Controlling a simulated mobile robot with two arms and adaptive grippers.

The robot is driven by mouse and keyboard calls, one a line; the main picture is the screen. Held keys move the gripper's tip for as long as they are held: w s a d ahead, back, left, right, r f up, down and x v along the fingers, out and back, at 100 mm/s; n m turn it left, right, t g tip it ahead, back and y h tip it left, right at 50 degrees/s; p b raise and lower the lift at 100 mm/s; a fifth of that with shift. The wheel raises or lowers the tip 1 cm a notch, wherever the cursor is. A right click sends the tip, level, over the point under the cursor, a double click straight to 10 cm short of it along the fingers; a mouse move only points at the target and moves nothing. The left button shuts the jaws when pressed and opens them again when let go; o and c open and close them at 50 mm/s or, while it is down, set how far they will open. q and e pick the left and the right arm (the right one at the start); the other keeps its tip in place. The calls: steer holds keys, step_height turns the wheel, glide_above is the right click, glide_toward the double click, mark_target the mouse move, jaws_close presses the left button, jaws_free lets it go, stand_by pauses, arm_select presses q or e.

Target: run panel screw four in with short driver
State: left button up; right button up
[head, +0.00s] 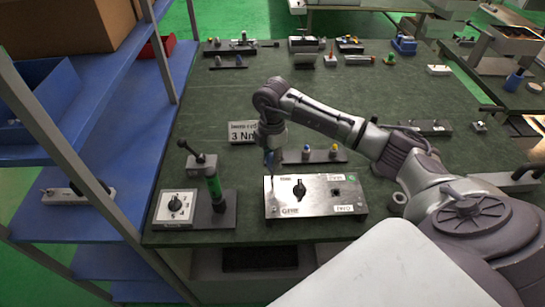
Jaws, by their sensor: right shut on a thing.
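The metal panel (325,207) lies on the green work table, with a black knob, small white labels and a dark socket on its top. My right gripper (270,153) is above the panel's far left corner, pointing down. It is shut on a slim driver (272,176), whose handle is mostly hidden by the fingers. The driver stands near upright with its lower end at or just above that corner. I cannot tell whether its tip touches a screw; the screws are too small to make out. My left gripper is not in view.
A rack (315,156) with several coloured handles stands close behind the panel. A green-handled tool in a stand (214,190) and a dial box (175,207) are to its left. Blue shelves (75,120) border the table's left.

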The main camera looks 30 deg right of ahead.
steer(key=shift+f+b, duration=0.3)
steer(key=shift+f, duration=0.15)
stand_by(0.6)
